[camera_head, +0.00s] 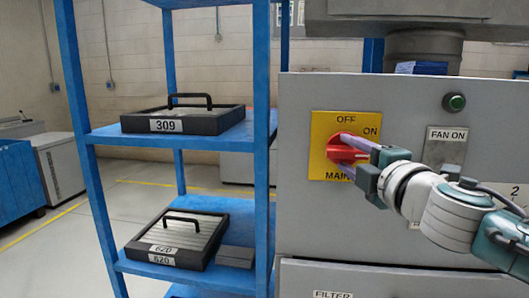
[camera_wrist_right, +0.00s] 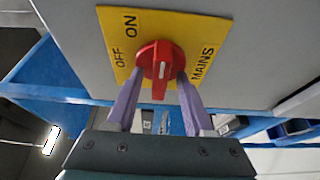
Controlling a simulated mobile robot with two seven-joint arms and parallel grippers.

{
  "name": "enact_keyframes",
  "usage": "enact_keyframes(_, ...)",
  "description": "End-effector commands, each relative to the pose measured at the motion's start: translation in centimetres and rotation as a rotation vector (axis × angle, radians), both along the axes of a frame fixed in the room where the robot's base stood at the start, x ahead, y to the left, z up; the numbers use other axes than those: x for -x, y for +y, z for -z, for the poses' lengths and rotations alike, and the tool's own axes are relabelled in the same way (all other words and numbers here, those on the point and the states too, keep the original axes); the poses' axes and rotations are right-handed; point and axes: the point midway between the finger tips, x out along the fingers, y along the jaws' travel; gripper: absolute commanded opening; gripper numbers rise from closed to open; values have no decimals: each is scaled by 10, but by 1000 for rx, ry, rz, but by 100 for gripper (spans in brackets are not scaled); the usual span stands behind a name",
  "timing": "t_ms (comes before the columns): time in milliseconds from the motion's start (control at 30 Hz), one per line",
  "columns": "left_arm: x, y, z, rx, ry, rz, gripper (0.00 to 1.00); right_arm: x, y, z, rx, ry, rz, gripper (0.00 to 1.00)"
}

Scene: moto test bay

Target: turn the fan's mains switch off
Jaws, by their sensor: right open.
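The red mains switch (camera_head: 342,150) sits on a yellow plate (camera_head: 322,128) on the grey cabinet front. OFF is printed at the plate's top, ON at its upper right and MAINS below. The switch handle lies roughly level, not upright toward OFF. My right gripper (camera_head: 362,157) reaches in from the right, with its fingers at the handle. In the right wrist view the open fingers (camera_wrist_right: 160,82) stand on either side of the red handle (camera_wrist_right: 160,66). Whether they touch it I cannot tell. My left gripper is not in view.
A green lamp (camera_head: 456,102) and a FAN ON label (camera_head: 447,135) are right of the switch. A blue shelf rack (camera_head: 262,180) stands close to the cabinet's left side, holding framed panels marked 309 (camera_head: 186,122) and 620 (camera_head: 178,238). Open floor lies farther left.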

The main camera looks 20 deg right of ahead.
Motion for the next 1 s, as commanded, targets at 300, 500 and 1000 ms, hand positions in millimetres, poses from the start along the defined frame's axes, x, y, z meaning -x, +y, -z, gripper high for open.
enact_keyframes(300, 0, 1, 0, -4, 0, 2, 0, 0, 0, 0, 0, 0, 0, 28)
enact_keyframes(500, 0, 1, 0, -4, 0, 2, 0, 0, 0, 0, 0, 0, 0, 5)
enact_keyframes(1000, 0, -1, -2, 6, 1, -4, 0, 0, 0, -1, 6, 3, 1, 0)
